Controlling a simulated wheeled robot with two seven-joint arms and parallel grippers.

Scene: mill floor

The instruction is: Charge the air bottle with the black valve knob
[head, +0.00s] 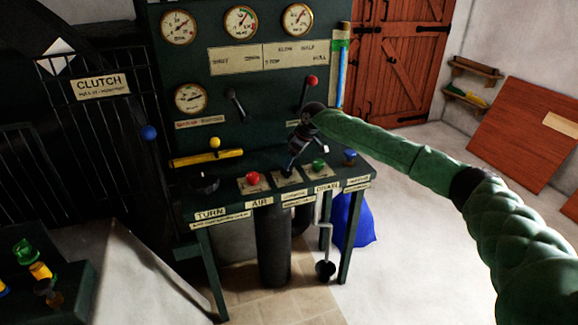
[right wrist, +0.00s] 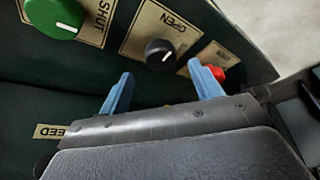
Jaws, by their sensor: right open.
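The black valve knob (right wrist: 160,54) sits on a pale plate marked OPEN in the right wrist view, with a white mark on its top. My right gripper (right wrist: 163,84) is open, its two blue fingers apart, with the knob ahead of and between the tips. I see no contact. In the head view my right gripper (head: 290,163) points down over the bench and mostly hides the knob. A dark upright cylinder (head: 273,250) under the bench may be the air bottle. My left gripper is not in view.
A red knob (head: 252,178), a green knob (head: 319,165) and a blue knob (head: 350,157) flank the plate. Red (head: 312,80) and yellow-tipped (head: 215,143) levers stand behind. Several gauges (head: 241,22) line the panel. A crank (head: 325,268) hangs at the bench front.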

